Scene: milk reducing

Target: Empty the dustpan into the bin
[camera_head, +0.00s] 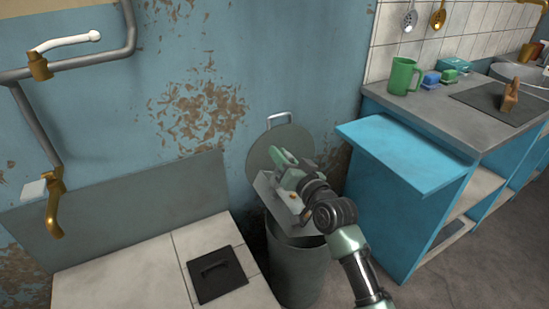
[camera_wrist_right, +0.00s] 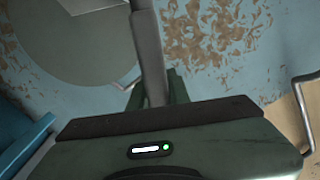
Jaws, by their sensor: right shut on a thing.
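The bin (camera_head: 297,272) is a grey round can standing on the floor between the tiled ledge and the blue cabinet. Its round lid (camera_head: 298,138) is up against the wall behind it. My right gripper (camera_head: 284,160) is above the bin, shut on the dustpan. The grey dustpan (camera_head: 268,190) is tilted over the bin opening, with a small orange spot beside it. In the right wrist view, a grey bar, seemingly the dustpan handle (camera_wrist_right: 149,55), runs up from the gripper. The bin's inside is mostly hidden by the dustpan and my arm. My left gripper is out of view.
The blue cabinet (camera_head: 385,215) with an open top panel (camera_head: 400,150) stands close right of my arm. A green mug (camera_head: 403,77) is on its counter. A tiled ledge (camera_head: 130,270) with a black hatch (camera_head: 216,274) lies left. Pipes (camera_head: 70,70) run along the wall.

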